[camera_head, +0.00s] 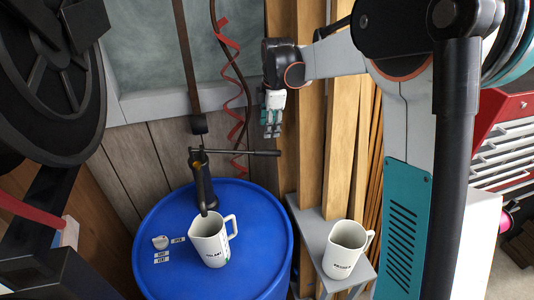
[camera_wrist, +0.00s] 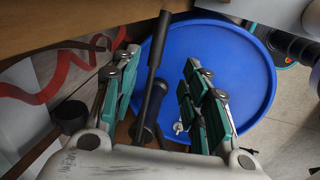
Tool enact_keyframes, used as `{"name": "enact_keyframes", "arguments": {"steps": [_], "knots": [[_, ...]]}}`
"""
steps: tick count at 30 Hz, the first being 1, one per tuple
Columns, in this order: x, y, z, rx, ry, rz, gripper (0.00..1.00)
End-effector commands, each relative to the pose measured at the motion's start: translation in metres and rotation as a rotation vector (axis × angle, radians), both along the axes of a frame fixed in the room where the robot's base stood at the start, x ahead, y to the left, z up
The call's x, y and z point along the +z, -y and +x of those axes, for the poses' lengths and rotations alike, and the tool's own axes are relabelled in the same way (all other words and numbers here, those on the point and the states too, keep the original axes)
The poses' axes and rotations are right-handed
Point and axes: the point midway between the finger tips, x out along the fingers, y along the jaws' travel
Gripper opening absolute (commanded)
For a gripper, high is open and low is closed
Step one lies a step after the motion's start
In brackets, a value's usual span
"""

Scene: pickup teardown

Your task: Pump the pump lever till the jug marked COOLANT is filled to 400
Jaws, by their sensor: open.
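The pump (camera_head: 203,185) stands upright on the blue drum (camera_head: 150,245). Its dark pump lever (camera_head: 250,153) lies about level, its free end pointing right. A white jug (camera_head: 208,243) stands on the drum under the pump's spout; its dark lettering looks like COOLANT but is small, and its fill level cannot be read. My gripper (camera_head: 271,132) points down, just above the lever's free end. In the wrist view my gripper (camera_wrist: 160,68) is open, with a dark bar, seemingly the lever (camera_wrist: 153,98), showing between the fingers; I cannot tell whether they touch it.
A second white jug (camera_head: 345,250) with unreadable lettering stands on a grey stand (camera_head: 312,232) at right. Wooden planks (camera_head: 312,170) rise behind my gripper. A red coiled hose (camera_head: 232,85) hangs behind the lever. A red tool cabinet (camera_head: 500,125) is at far right.

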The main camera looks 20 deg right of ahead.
Motion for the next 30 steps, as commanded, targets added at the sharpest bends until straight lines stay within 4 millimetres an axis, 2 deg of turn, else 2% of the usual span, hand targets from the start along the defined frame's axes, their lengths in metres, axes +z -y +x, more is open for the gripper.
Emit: {"name": "enact_keyframes", "arguments": {"steps": [3, 7, 21, 25, 30], "knots": [[0.002, -0.005, 0.001, -0.005, 0.008, -0.033, 0.41], [-0.011, -0.004, 0.004, -0.006, 0.009, -0.034, 0.41], [-0.098, -0.003, 0.021, -0.006, 0.008, -0.032, 0.41], [-0.116, -0.003, 0.024, -0.006, 0.008, -0.032, 0.41], [-0.128, -0.003, 0.026, -0.006, 0.008, -0.032, 0.41]]}}
